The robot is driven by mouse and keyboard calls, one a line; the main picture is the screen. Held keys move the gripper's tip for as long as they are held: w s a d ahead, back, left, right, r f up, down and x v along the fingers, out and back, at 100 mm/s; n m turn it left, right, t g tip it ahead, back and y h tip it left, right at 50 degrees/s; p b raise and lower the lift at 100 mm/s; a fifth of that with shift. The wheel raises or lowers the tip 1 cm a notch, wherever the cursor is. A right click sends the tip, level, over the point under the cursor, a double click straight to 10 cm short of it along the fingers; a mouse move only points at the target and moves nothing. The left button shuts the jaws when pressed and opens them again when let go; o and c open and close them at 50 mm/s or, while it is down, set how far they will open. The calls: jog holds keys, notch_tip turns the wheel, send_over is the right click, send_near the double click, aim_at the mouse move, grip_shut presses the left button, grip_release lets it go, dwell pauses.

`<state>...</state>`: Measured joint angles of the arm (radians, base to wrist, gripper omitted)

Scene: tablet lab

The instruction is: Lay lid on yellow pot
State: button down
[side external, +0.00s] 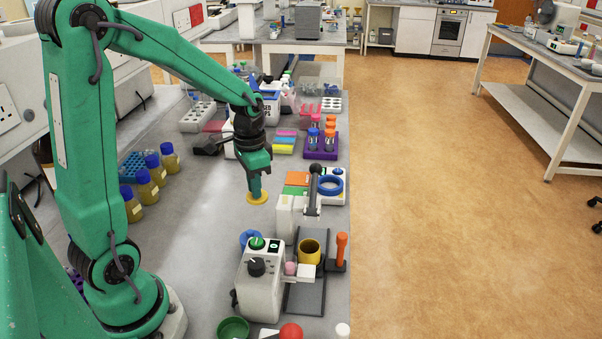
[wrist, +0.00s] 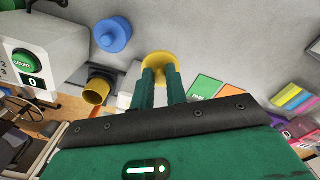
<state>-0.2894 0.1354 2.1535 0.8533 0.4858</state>
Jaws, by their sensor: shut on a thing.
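The yellow lid (side external: 257,198) is a round disc at the tip of my gripper (side external: 255,182). My gripper is shut on it and holds it, apparently above the bench, though the height is hard to judge. In the wrist view the lid (wrist: 160,63) shows just beyond the two green fingers (wrist: 160,85), which hide part of it. The yellow pot (side external: 310,251) stands upright with its mouth open, on a dark plate beside the counter device. It is nearer the side camera than the lid and to its right. In the wrist view the pot (wrist: 97,91) is left of the fingers.
The white counter device (side external: 259,285) stands left of the pot. An orange-handled tool (side external: 341,250) is right of it. A blue lid-like piece (side external: 248,236) lies behind the counter. A balance-like device with a black knob (side external: 315,168) stands right of my gripper. Bare bench (side external: 195,245) lies left.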

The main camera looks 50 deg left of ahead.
notch_tip(320, 180, up, 9)
jog(key=w+d, duration=0.2)
jog(key=d, duration=1.5)
jog(key=shift+f, duration=2.55)
jog(key=shift+f, duration=0.2)
jog(key=shift+f, duration=3.1)
jog(key=shift+f, duration=0.4)
